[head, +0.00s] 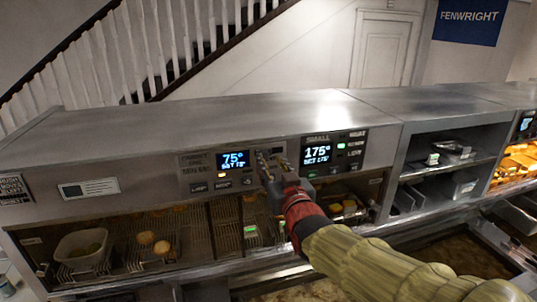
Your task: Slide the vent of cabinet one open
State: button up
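The control panel of cabinet one (205,173) is on the steel front in the head view, with a blue-lit display (233,160) reading 75° and small buttons below it. My gripper (271,160) is at the right end of this panel, close in front of the steel face. Its fingers point at the panel. I cannot tell whether they touch it, or whether they are open or shut. The vent slide cannot be made out clearly; my gripper covers part of the panel there.
A second panel (335,148) with a 175° display and green lights is just right of my gripper. Below is the glass-fronted cabinet with a tub (82,249) and round golden food (145,238). Open shelves (450,158) stand to the right. The steel top (230,118) is clear.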

aim_at(266, 155)
jog(key=shift+p+x, duration=0.55)
jog(key=shift+x, duration=1.5)
jog(key=c, duration=0.3)
grip_shut()
